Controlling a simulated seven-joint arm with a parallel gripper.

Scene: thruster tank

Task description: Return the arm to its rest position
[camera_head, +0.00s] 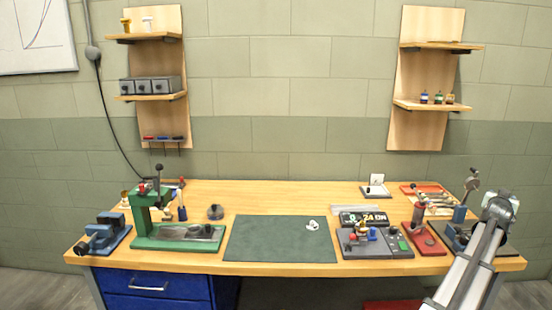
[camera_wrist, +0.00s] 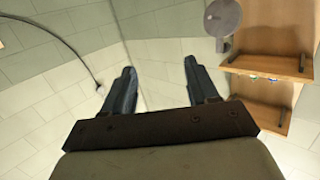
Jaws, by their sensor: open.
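My arm rises from the lower right in the head view, at the right end of the workbench. Its upper end shows near the bench's right edge, and my fingers cannot be made out there. In the wrist view my gripper (camera_wrist: 160,80) shows two dark fingers spread wide apart. Nothing is between them. Behind the gap is only the pale block wall (camera_wrist: 162,55). The gripper is clear of the bench and touches nothing that I can see.
The wooden workbench (camera_head: 290,194) carries a green mat (camera_head: 265,240), a green press (camera_head: 145,225), a blue vise (camera_head: 104,232) and a grey fixture with a display (camera_head: 364,219). Wall shelves hang left (camera_head: 155,97) and right (camera_head: 430,104). The right shelves also show in the wrist view (camera_wrist: 265,75).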

